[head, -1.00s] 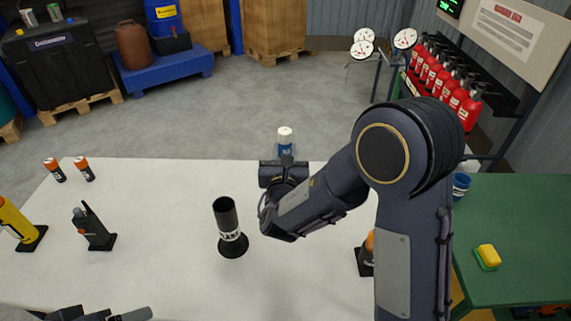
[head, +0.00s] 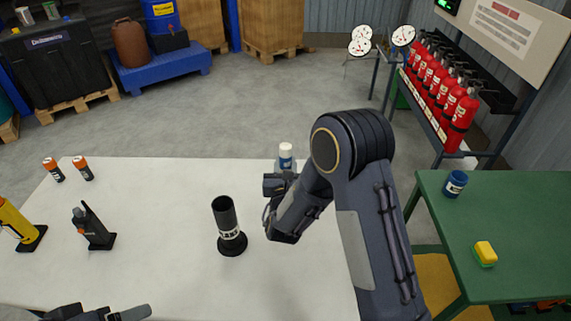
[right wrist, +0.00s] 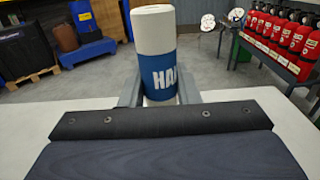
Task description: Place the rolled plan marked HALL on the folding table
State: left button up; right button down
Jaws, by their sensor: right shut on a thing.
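The rolled plan (head: 286,154) is a white roll with a blue band. In the right wrist view the band of the plan (right wrist: 157,74) shows the letters "HA", the rest cut off by its curve. My right gripper (head: 284,176) is shut on it and holds it upright near the far edge of the white table (head: 150,270). A green-topped table (head: 525,230) with thin legs stands at the right, apart from the plan. I cannot tell which table is the folding one. Part of my left gripper (head: 100,313) shows at the bottom left edge; its jaws are unclear.
A black flared stand with a labelled tube (head: 228,228) is left of my right gripper. A radio (head: 93,230) and orange-capped cylinders (head: 68,168) stand farther left. The green table holds a blue jar (head: 455,184) and a yellow sponge (head: 485,253). Red extinguishers (head: 440,85) line a rack behind.

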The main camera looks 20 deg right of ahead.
jog(key=c, duration=1.1)
grip_release()
jog(key=shift+f, duration=0.1)
